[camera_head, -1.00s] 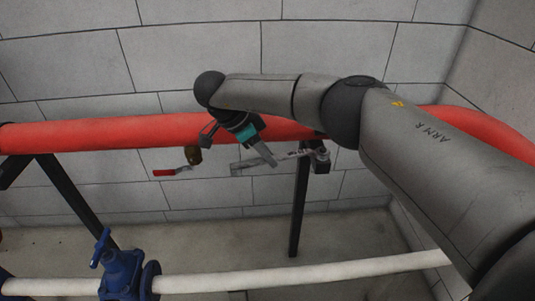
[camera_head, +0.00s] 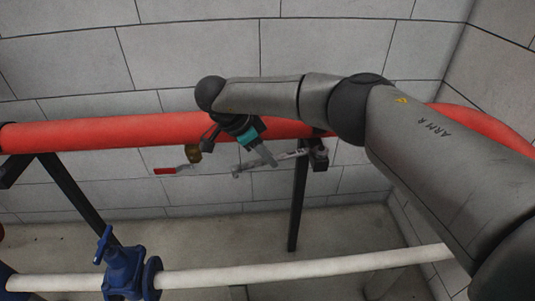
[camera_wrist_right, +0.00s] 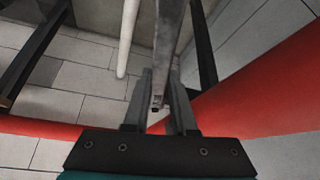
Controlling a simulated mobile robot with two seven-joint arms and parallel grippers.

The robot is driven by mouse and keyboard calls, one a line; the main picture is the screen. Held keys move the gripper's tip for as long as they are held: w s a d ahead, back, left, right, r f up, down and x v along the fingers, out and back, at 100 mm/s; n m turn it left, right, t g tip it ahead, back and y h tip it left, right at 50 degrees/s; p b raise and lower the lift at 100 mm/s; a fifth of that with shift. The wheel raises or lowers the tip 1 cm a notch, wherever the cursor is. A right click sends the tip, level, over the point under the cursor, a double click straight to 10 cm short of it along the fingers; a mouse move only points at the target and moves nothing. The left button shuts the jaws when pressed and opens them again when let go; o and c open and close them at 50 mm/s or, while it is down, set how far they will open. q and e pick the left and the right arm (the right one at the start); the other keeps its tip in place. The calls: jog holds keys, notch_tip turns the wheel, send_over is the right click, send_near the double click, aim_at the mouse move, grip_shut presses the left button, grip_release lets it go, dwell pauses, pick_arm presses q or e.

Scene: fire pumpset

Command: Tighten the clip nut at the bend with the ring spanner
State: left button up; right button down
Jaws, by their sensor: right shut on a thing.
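The grey metal ring spanner (camera_head: 286,157) lies nearly level below the red pipe in the head view, its left end lower. Its right end is at the clip (camera_head: 319,156) by the top of a black post. I cannot tell whether the ring sits around the nut, which is too small to make out. My right gripper (camera_head: 268,158) is shut on the spanner partway along its length. In the right wrist view the spanner (camera_wrist_right: 168,40) runs away from between the fingers (camera_wrist_right: 158,110). My left gripper is not in view.
The red pipe (camera_head: 80,134) runs along the block wall just behind my right gripper. A red-handled valve lever (camera_head: 166,171) hangs left of it. A black post (camera_head: 298,205) stands under the clip. A blue valve (camera_head: 122,272) sits on the white pipe (camera_head: 300,272) below.

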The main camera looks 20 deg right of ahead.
jog(key=shift+r, duration=0.1)
jog(key=shift+r+p, duration=2.05)
jog(key=shift+r, duration=0.5)
